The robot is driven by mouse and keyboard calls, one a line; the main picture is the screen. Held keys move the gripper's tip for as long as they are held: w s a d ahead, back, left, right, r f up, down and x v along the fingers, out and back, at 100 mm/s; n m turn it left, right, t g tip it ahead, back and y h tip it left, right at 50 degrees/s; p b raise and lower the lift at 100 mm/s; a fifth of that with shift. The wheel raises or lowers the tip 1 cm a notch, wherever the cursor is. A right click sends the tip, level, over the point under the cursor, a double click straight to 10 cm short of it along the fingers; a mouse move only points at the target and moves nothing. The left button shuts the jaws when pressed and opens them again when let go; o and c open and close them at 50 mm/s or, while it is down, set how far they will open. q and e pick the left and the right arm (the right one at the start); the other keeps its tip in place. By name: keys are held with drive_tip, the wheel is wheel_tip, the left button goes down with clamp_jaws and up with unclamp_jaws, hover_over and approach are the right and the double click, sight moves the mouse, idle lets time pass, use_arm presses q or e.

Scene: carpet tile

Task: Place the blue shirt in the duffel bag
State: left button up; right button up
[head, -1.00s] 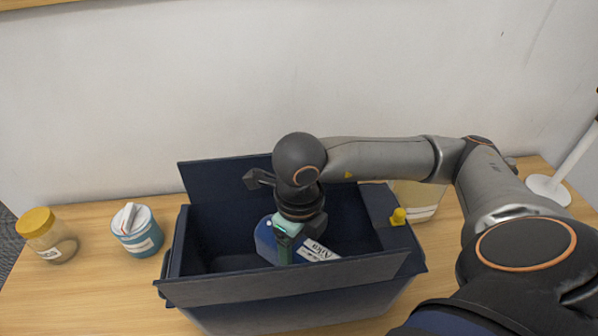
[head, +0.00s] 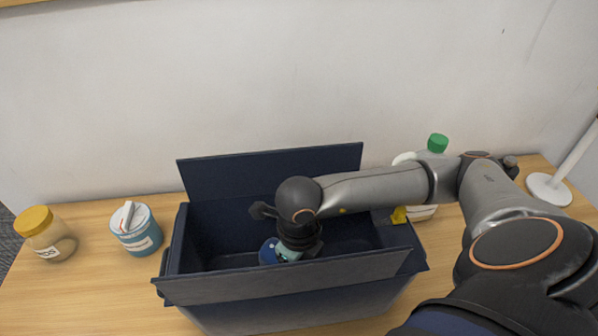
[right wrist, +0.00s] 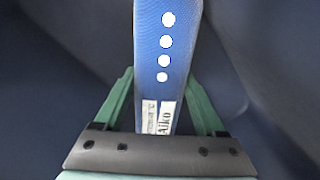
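The blue shirt shows in the right wrist view (right wrist: 165,85) as a folded blue strip with white dots and a white label. In the head view only a small blue part (head: 267,252) shows, low inside the duffel bag (head: 290,283). The bag is dark navy, box-shaped and open at the top, with a raised back panel. My right gripper (right wrist: 162,90) has its green fingers against both sides of the shirt, holding it inside the bag. In the head view the bag's front wall and my wrist hide the fingertips. My left gripper is not in view.
A yellow-lidded jar (head: 47,236) and a blue-and-white tub (head: 136,232) stand left of the bag. A green-capped bottle (head: 437,145) stands behind my right arm. A white lamp base (head: 548,188) is at the far right. A wall closes the back.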

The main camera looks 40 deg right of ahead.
drive_tip(key=o, duration=0.4)
drive_tip(key=shift+o, duration=0.2)
wheel_tip(320, 180, up, 12)
drive_tip(key=shift+r+p, duration=0.15)
drive_tip(key=shift+p, duration=0.2)
